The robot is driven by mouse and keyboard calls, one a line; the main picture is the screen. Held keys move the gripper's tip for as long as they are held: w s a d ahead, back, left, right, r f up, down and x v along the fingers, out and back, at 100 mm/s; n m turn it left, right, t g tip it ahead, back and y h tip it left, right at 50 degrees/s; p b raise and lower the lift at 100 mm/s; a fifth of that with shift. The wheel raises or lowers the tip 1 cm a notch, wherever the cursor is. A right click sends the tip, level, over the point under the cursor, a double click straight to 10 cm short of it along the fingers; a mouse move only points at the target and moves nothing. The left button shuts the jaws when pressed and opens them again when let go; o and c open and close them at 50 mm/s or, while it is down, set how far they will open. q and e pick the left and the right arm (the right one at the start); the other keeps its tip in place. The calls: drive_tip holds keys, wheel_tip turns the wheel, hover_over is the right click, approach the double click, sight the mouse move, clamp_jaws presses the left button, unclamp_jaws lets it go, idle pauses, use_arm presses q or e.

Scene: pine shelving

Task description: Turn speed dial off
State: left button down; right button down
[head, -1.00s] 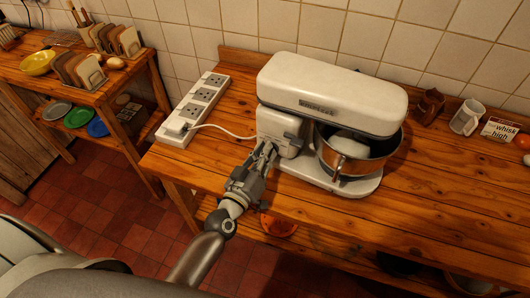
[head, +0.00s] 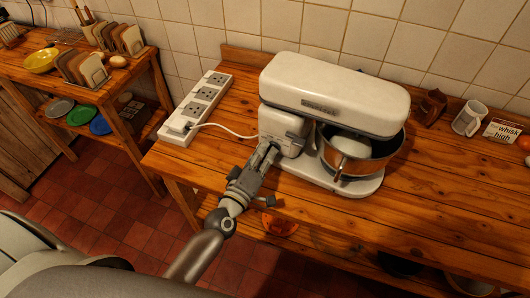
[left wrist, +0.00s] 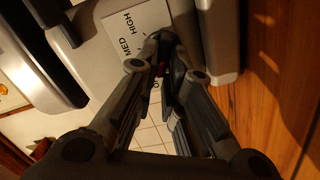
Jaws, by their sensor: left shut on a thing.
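A cream stand mixer (head: 335,92) stands on the wooden counter, with a metal bowl (head: 338,160) under its head. My left gripper (head: 270,150) is at the lower left side of the mixer's body. In the left wrist view its fingers (left wrist: 163,55) are closed together at a white speed label (left wrist: 132,35) reading HIGH and MED, with a lower mark partly covered. The speed dial is almost wholly hidden by the fingers; a small red spot shows between them. The fingers are shut on the dial. My right gripper is not in view.
A white power strip (head: 195,108) with a cord lies left of the mixer. A brown object (head: 430,107), a white mug (head: 468,117) and a "whisk high" card (head: 501,131) stand to the right. The counter's front right is clear.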

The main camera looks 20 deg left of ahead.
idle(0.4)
use_arm(q)
drive_tip(key=c, duration=1.5)
unclamp_jaws()
drive_tip(key=shift+c, duration=0.2)
drive_tip(key=shift+s, duration=0.4)
drive_tip(key=s+a, duration=0.1)
drive_tip(key=s, duration=1)
drive_tip(key=shift+a, duration=0.35)
drive_tip(key=shift+d, duration=0.1)
